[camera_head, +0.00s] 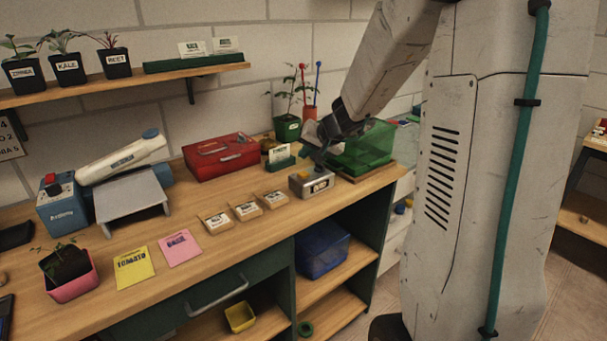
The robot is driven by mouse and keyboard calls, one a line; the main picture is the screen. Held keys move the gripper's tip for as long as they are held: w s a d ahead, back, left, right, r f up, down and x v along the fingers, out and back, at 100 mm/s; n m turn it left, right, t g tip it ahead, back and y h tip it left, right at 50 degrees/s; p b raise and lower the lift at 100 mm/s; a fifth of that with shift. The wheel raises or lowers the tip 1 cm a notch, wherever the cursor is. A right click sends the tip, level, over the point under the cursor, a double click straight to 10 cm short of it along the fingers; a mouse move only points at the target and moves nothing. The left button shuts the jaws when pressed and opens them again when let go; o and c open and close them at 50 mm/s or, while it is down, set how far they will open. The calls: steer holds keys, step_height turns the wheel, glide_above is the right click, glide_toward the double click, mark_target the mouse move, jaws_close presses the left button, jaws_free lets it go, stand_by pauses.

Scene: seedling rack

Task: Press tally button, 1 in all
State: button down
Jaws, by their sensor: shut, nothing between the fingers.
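The tally box (318,187) is a small grey metal box with a label on its front. It stands on the wooden bench near the right end. An orange button (303,174) shows on its top. My gripper (319,160) is shut and empty, pointing down just above the box, close to the button. I cannot tell from this view whether the fingertips touch the box.
A green bin (365,145) stands close behind my gripper. Wooden label blocks (246,210) lie left of the box. A small sign in a green holder (281,158) and a red toolbox (221,156) stand behind.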

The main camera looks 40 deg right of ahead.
mark_target(306, 175)
steer(key=shift+f, duration=1.6)
stand_by(0.8)
steer(key=shift+f, duration=0.4)
steer(key=shift+f, duration=0.5)
stand_by(0.6)
steer(key=shift+r, duration=0.95)
steer(key=shift+r, duration=2.5)
